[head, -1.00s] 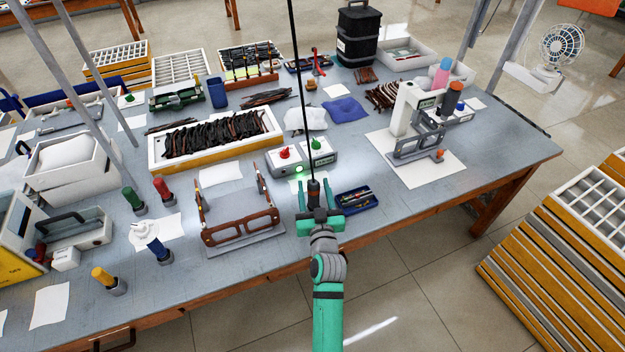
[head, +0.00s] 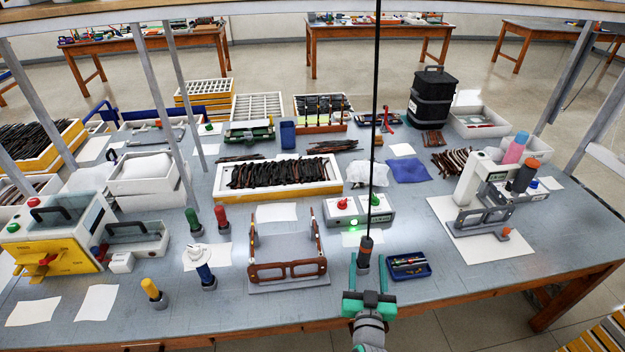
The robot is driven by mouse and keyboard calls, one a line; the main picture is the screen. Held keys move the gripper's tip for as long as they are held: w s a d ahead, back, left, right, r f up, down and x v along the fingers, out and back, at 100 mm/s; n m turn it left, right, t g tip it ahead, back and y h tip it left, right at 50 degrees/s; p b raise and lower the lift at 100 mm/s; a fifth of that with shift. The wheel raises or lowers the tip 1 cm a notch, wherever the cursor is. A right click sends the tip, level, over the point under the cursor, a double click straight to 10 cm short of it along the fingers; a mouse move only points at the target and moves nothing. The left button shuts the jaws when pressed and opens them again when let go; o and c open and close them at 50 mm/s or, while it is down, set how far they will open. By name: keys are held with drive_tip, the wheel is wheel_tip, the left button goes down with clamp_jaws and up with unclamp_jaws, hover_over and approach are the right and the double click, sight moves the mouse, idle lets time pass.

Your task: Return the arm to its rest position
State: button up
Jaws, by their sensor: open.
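My gripper (head: 367,259) is in the head view at the front edge of the table, right of centre. Its two green fingers point away from me and stand apart. A screwdriver-like tool (head: 365,248) with a dark and orange body hangs on a long black cable. It appears between or just beyond the fingertips, and I cannot tell whether it touches them. A brown eyeglass frame (head: 286,271) stands on a grey plate just left of my gripper, its temples pointing back. Another frame (head: 484,218) sits in the grey press on the right.
A blue tray of small parts (head: 409,266) lies right of my gripper. A box with red and green buttons (head: 358,209) and a lit green lamp stands behind it. Upright red, green, blue and yellow-handled tools stand at left. Bare tabletop (head: 440,289) lies at the front right.

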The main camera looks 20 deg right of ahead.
drive_tip(key=s+a+f+n+y, duration=0.15)
drive_tip(key=s+a+f, duration=0.35)
drive_tip(key=a, duration=0.5)
drive_tip(key=s+a+f+n+y, duration=0.1)
drive_tip(key=s+a+f+y, duration=0.15)
drive_tip(key=s+a, duration=0.55)
drive_tip(key=s+a+r+n+y, duration=0.1)
drive_tip(key=s+a+r+y, duration=0.1)
drive_tip(key=s+a, duration=0.6)
drive_tip(key=s+a+r+n+y, duration=0.2)
drive_tip(key=s+a+r, duration=0.1)
drive_tip(key=s+a, duration=0.4)
drive_tip(key=s, duration=0.3)
drive_tip(key=shift+a+y, duration=0.35)
drive_tip(key=shift+y, duration=0.05)
